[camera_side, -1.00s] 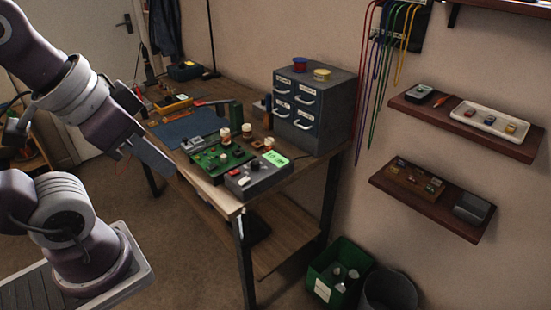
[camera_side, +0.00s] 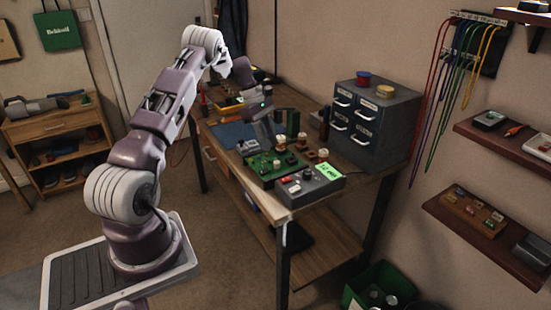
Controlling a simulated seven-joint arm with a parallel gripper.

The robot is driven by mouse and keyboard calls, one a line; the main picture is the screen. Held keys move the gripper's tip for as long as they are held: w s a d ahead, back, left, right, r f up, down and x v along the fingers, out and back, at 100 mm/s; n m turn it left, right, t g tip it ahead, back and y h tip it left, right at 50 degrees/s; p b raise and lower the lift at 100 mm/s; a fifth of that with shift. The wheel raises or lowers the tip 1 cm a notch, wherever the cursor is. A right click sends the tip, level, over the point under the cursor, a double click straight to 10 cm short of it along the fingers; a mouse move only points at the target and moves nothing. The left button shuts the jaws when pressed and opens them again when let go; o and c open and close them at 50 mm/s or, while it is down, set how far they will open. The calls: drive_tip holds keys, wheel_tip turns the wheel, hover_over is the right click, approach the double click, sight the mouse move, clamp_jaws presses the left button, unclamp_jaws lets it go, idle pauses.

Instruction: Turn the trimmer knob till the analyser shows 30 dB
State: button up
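The analyser is a grey box (camera_side: 308,190) at the bench's near corner, with a lit green display (camera_side: 329,171); its figures are too small to read surely. Beside it lies a green circuit board (camera_side: 262,175) with several small dark knobs and parts. Which of them is the trimmer knob I cannot tell. My gripper (camera_side: 270,136) points down over the back part of the board. It is too small and dark to show whether its fingers are open or touch anything.
A grey drawer cabinet (camera_side: 372,128) stands at the right back of the bench. Several copper-and-white spools (camera_side: 301,141) stand between it and the board. A blue mat (camera_side: 232,134) and a yellow-edged tray (camera_side: 228,105) lie further left.

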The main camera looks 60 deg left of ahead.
sight(277, 162)
drive_tip(key=x, duration=0.6)
drive_tip(key=shift+d+f, duration=0.15)
drive_tip(key=shift+f, duration=0.2)
drive_tip(key=shift+c, duration=0.2)
clamp_jaws()
drive_tip(key=shift+r, duration=0.1)
drive_tip(key=m+g, duration=0.1)
drive_tip(key=m, duration=0.1)
drive_tip(key=m+g, duration=0.1)
drive_tip(key=m, duration=0.2)
drive_tip(key=shift+w+m, duration=0.2)
drive_tip(key=shift+m, duration=0.1)
drive_tip(key=shift+w+m+g, duration=0.1)
drive_tip(key=shift+m+g, duration=0.8)
drive_tip(key=shift+m, duration=1.3)
